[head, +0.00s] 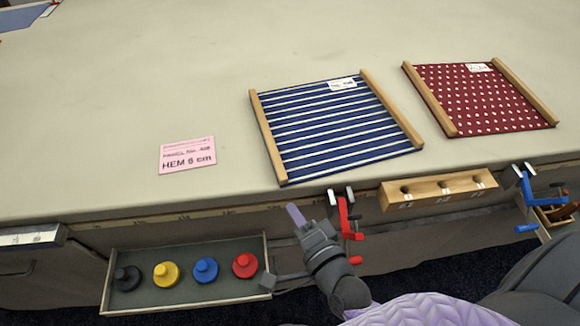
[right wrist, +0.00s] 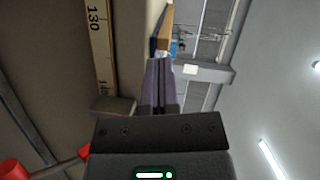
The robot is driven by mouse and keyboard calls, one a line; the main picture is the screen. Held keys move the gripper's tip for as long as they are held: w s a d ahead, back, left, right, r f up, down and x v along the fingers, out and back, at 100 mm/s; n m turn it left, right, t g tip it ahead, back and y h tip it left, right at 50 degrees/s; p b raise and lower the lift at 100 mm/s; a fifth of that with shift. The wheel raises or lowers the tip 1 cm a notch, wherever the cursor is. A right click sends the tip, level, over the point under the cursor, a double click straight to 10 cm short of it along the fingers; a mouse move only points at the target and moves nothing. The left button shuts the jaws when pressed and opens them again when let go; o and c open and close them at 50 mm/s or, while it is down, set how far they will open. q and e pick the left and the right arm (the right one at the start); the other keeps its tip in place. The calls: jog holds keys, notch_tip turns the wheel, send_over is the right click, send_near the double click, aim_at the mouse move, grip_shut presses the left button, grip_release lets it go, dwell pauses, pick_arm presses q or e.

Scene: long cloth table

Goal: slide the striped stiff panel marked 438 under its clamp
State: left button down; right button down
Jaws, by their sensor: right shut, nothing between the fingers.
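The striped panel (head: 335,125), navy with white stripes and a wooden bar on each side, lies flat near the table's front edge. Its white label (head: 342,84) is too small to read. A red clamp (head: 345,214) sits at the table edge just in front of the panel, apart from it. A blue clamp (head: 526,188) sits farther right, below the dotted panel. My right gripper (head: 295,212) is shut and empty, in front of the table edge, left of the red clamp. Its purple fingers (right wrist: 158,85) show together in the right wrist view. My left gripper is not in view.
A red dotted panel (head: 478,98) lies right of the striped one. A pink card (head: 187,155) reading HEM 6 cm lies left. An open drawer (head: 185,296) holds coloured knobbed weights. A wooden block (head: 438,189) is at the edge between the clamps.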

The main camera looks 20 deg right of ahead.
aim_at(281, 182)
jog(key=w+d+m+h, duration=0.1)
jog(key=w, duration=0.2)
jog(key=w+d+m+t+h+b, duration=0.1)
jog(key=w, duration=0.2)
jog(key=w+d+m, duration=0.1)
jog(key=w+m, duration=0.1)
jog(key=w, duration=0.1)
jog(key=shift+w+r+h, duration=0.15)
jog(key=shift+w+h, duration=0.25)
jog(key=shift+s+a+p, duration=0.15)
jog(key=shift+s+a, duration=0.4)
jog(key=shift+a, duration=0.2)
jog(key=shift+s+a+p, duration=0.15)
jog(key=shift+s+a, duration=0.35)
jog(key=shift+a, duration=0.2)
